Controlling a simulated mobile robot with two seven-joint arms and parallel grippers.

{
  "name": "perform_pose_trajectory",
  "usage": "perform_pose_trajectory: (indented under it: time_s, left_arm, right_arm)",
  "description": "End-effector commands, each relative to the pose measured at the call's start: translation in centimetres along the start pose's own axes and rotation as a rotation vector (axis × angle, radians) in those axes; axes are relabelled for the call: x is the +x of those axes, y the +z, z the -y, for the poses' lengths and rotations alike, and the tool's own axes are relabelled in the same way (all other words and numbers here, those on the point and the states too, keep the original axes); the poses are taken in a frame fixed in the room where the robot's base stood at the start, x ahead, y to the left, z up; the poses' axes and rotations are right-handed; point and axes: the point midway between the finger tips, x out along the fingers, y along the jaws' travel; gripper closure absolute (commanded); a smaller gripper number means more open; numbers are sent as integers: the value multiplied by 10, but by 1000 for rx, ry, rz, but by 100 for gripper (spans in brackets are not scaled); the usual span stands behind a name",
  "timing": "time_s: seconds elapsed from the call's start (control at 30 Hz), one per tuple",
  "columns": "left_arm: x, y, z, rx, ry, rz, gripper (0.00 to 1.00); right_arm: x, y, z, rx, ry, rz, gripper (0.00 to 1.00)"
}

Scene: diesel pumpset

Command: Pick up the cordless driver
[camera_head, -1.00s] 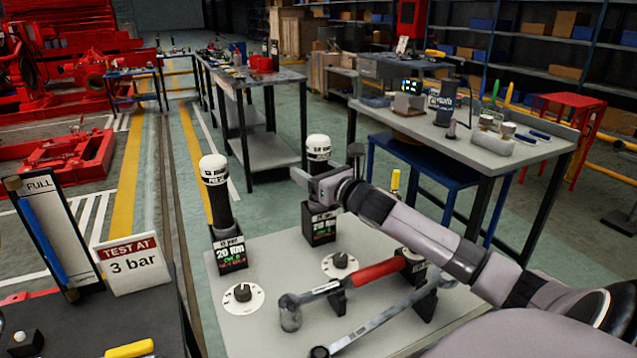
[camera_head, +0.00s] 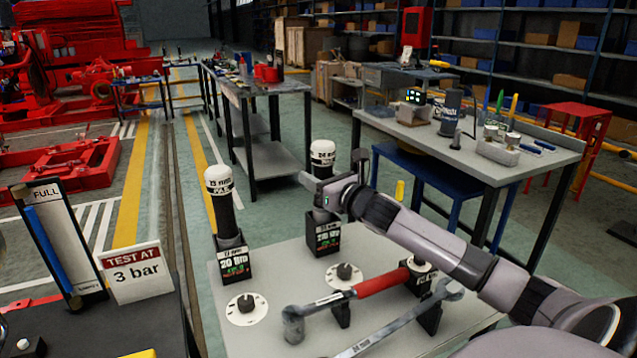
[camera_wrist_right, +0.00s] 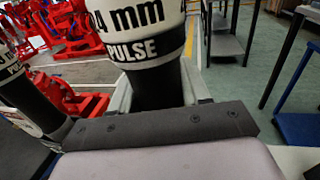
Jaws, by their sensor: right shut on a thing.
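The cordless driver (camera_head: 323,155) marked 24 mm is black with a white top. It stands upright at a black holder (camera_head: 325,235) on the pale tabletop; I cannot tell whether it is raised. My right gripper (camera_head: 318,187) is shut on its black body, just under the white top. In the right wrist view, the driver (camera_wrist_right: 150,85) stands between the pale fingers, with "24 mm PULSE" above. A second similar driver (camera_head: 221,195) stands in its own holder to the left. My left gripper is not in view.
A red-handled tool (camera_head: 375,285) and a long wrench (camera_head: 400,322) lie on supports in front. White round dials (camera_head: 246,309) are set near the holders. A "TEST AT 3 bar" sign (camera_head: 132,273) stands at left. A grey workbench (camera_head: 440,135) is behind.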

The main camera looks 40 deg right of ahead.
Motion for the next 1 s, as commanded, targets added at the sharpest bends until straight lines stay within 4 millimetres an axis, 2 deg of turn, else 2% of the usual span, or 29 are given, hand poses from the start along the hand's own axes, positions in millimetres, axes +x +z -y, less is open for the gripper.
perform_pose_trajectory:
  time_s: [0.03,0.27,0.7,1.0]
  left_arm:
    - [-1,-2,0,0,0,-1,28]
    - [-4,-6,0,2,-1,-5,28]
    - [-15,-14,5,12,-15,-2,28]
    - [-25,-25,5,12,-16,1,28]
  right_arm:
    - [0,12,0,-4,2,10,100]
    - [0,49,1,-7,1,11,100]
    - [0,136,1,-4,-1,12,100]
    - [0,178,1,-1,-1,10,100]
